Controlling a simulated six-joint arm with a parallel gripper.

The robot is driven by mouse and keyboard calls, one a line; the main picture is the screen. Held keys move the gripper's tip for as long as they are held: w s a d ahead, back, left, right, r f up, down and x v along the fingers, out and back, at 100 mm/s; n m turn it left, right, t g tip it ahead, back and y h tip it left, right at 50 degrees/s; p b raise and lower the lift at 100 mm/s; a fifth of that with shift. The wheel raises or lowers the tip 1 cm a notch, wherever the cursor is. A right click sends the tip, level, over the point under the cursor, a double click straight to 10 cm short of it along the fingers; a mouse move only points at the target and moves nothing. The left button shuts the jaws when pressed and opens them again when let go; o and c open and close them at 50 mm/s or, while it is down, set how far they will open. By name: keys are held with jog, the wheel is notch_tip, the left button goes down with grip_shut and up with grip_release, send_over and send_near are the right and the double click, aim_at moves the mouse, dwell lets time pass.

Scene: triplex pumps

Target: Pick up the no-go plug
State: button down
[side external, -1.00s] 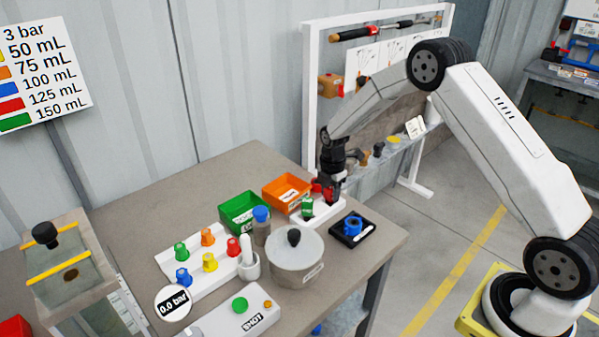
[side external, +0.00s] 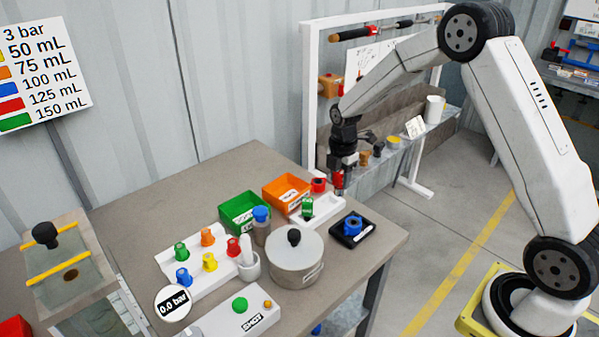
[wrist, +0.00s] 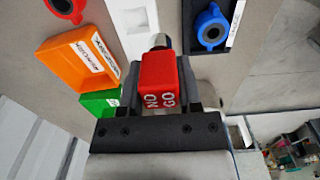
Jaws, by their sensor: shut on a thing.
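The no-go plug is a red block lettered NO GO, with a metal tip, in the wrist view (wrist: 159,85). It sits between the two fingers of my gripper (wrist: 160,100), which is shut on it. In the side view, my gripper (side external: 341,188) holds the red plug (side external: 338,179) at the right end of the white gauge stand (side external: 325,210). I cannot tell how far the plug is clear of the stand. A green block (side external: 307,206) is on the stand, and a red round part (side external: 319,185) is behind it.
An orange bin (side external: 285,194) and a green bin (side external: 243,212) stand left of the stand. A black tray (side external: 366,235) with a blue ring part (side external: 352,225) lies in front of it. A lidded pot (side external: 296,262) and colored knobs stand nearer. The table's back left is clear.

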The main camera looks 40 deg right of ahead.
jog(key=s+a+r, duration=0.1)
jog(key=s+r, duration=0.5)
jog(key=s, duration=0.4)
jog(key=shift+s+a, duration=0.25)
jog(key=shift+a, duration=0.1)
jog(key=shift+f, duration=0.1)
jog(key=shift+w+a+f, duration=0.1)
jog(key=shift+w+f, duration=1.6)
jog(key=shift+f, duration=0.15)
jog(key=shift+f, duration=0.2)
jog(key=shift+f, duration=2.45)
jog(key=shift+f, duration=0.4)
dwell(0.3)
